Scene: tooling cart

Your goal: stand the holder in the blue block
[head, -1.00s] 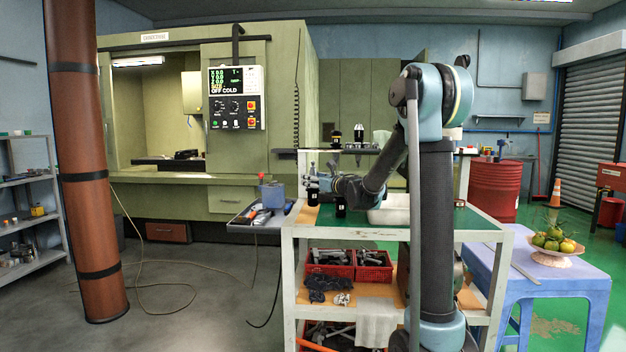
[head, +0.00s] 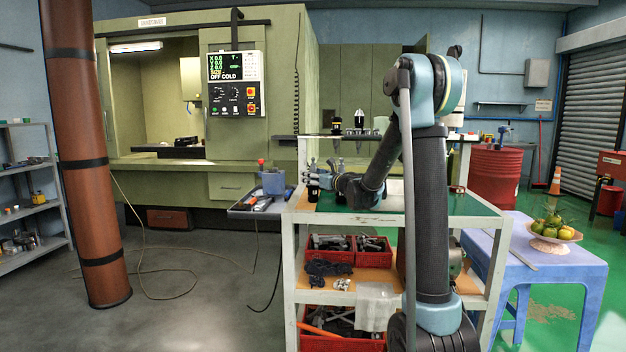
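A blue block (head: 272,183) with a red-topped item above it sits on the small grey tray (head: 240,213) on the machine side, left of the cart. My gripper (head: 314,178) is over the left end of the cart's green top, pointing left, to the right of the blue block and apart from it. A dark upright piece, perhaps the holder (head: 313,191), shows just under the fingers; I cannot tell whether they grip it. The fingers are too small to read as open or shut. Two tool holders (head: 359,122) stand on the cart's rear shelf.
The cart's green top (head: 380,202) is partly hidden by my arm. Red bins (head: 328,256) fill the lower shelves. A blue table (head: 565,262) with a fruit bowl (head: 550,240) stands at right. A brown column (head: 80,150) is at left, with open floor between.

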